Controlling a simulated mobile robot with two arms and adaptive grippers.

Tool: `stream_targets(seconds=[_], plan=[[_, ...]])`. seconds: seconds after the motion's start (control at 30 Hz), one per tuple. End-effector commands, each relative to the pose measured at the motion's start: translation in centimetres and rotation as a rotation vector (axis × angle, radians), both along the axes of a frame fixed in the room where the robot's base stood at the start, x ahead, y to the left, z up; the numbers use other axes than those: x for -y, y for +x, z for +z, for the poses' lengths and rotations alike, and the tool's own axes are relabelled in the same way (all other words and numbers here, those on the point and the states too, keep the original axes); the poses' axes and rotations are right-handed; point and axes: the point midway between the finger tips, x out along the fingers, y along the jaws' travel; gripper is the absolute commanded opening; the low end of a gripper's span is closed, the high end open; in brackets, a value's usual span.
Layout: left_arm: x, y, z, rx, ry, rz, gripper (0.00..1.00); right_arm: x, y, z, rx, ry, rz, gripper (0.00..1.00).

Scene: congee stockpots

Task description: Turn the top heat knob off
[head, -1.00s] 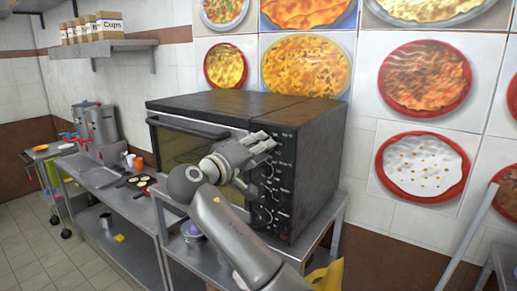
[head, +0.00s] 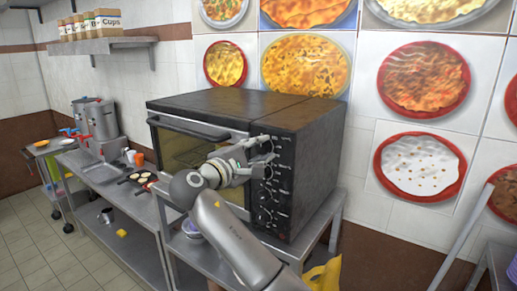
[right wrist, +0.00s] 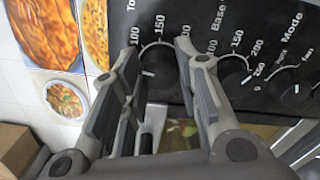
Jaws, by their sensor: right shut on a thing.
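The top heat knob (right wrist: 160,62) is round and dark, on the black control panel (right wrist: 180,20) with white dial marks. The panel is on the oven's front right side (head: 283,185). My right gripper (head: 268,150) is at the upper part of this panel. In the right wrist view its two fingers (right wrist: 158,65) stand on either side of the top knob, shut on it. In the head view the fingers hide this knob. The base knob (right wrist: 233,72) and the mode knob (right wrist: 294,90) sit beside it, outside the fingers. My left gripper is not in view.
The dark oven (head: 245,108) stands on a metal table (head: 318,222) with a glass door (head: 185,148) on the left. A steel counter (head: 118,195) with pots is further left. Pizza pictures (head: 420,80) cover the wall behind. A yellow bag (head: 325,275) is at the bottom.

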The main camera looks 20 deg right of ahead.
Motion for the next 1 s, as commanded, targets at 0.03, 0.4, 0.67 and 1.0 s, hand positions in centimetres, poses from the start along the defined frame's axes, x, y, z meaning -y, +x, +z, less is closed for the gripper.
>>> stream_targets(seconds=[0.03,0.4,0.67,1.0], plan=[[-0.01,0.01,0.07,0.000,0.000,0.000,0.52,-0.04,0.02,0.04,-0.022,-0.019,0.002,0.06],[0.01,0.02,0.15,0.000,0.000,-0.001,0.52,-0.06,0.04,0.01,-0.124,-0.098,0.002,0.06],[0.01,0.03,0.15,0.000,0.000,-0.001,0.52,-0.06,0.04,-0.01,-0.137,-0.107,0.001,0.06],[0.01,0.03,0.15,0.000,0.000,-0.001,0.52,-0.04,0.04,-0.02,-0.136,-0.107,0.001,0.43]])
